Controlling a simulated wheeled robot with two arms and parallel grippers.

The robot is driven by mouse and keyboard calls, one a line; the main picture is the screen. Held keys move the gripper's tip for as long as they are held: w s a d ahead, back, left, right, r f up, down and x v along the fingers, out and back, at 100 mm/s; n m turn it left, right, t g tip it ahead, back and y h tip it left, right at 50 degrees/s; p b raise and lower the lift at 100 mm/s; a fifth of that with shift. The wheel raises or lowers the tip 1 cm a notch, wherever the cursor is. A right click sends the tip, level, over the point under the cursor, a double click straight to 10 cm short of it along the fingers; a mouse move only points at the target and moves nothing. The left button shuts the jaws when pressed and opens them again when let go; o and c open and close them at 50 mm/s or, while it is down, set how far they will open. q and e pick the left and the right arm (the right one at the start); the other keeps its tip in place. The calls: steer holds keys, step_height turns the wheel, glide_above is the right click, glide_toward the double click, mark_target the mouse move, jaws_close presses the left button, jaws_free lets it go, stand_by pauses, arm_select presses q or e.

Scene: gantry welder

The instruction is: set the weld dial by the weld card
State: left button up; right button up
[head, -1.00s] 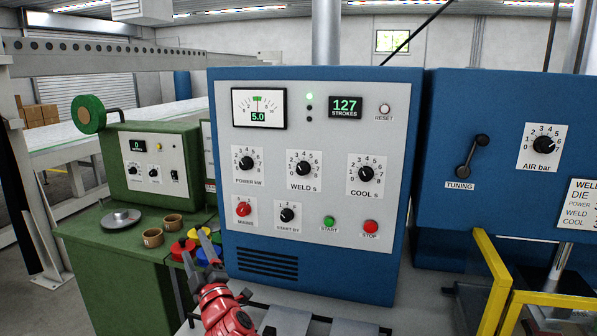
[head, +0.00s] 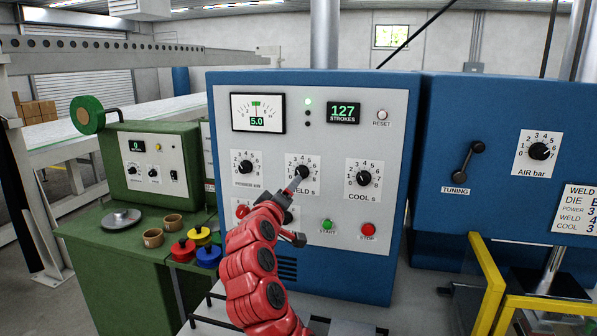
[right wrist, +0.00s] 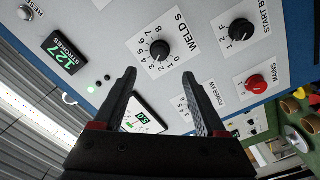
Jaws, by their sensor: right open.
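The weld dial (head: 303,172) is a black knob on a white numbered plate in the middle of the blue-framed welder panel; its pointer is too small to read surely. It also shows in the right wrist view (right wrist: 160,50), beyond and between my fingertips. My right gripper (head: 290,188), on the red arm, is at the dial's lower left in the head view. In the right wrist view the gripper (right wrist: 159,74) is open and empty, apart from the knob. The weld card (head: 577,209) at the right edge is cut off; its weld line starts with 4. My left gripper is out of view.
The power dial (head: 245,167) and cool dial (head: 363,178) flank the weld dial. Below are the green start button (head: 327,225) and red stop button (head: 368,229). My arm partly covers the mains and start-by knobs. A yellow guard frame (head: 490,275) stands at right.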

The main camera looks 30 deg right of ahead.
mark_target(300, 174)
steer(key=p+x, duration=0.3)
steer(key=x, duration=0.6)
steer(key=shift+r, duration=0.1)
steer(key=shift+w+d+p, duration=0.35)
steer(key=shift+w+d, duration=0.05)
steer(key=shift+d, duration=0.05)
steer(key=shift+w+d, duration=0.15)
steer(key=shift+w, duration=0.05)
jaws_close()
